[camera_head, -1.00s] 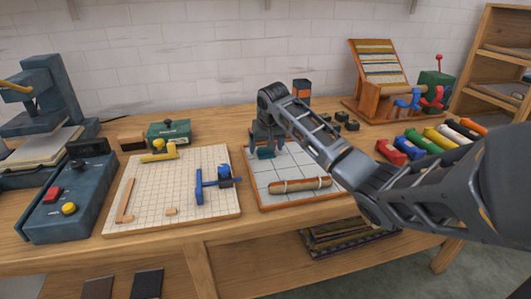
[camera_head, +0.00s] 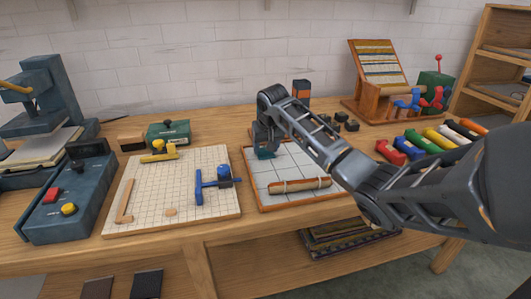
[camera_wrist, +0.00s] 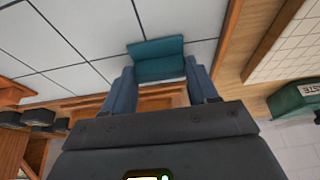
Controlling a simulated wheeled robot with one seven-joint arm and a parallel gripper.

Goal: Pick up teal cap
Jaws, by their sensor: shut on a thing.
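The teal cap (camera_head: 265,154) is at the back left of the white gridded board (camera_head: 262,188). In the wrist view the teal cap (camera_wrist: 157,60) sits between my two fingers, its wide face toward the camera. My gripper (camera_wrist: 162,82) is shut on it, with a finger against each side. In the head view my gripper (camera_head: 263,145) points down over the cap and hides part of it. I cannot tell whether the cap still touches the board.
A rolled brown bundle (camera_head: 300,186) lies at the board's front. A board with a blue clamp (camera_head: 214,185) is to the left. A green box (camera_head: 169,133) and several coloured skeins (camera_head: 430,140) flank the area. A wooden rack (camera_head: 381,80) stands behind right.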

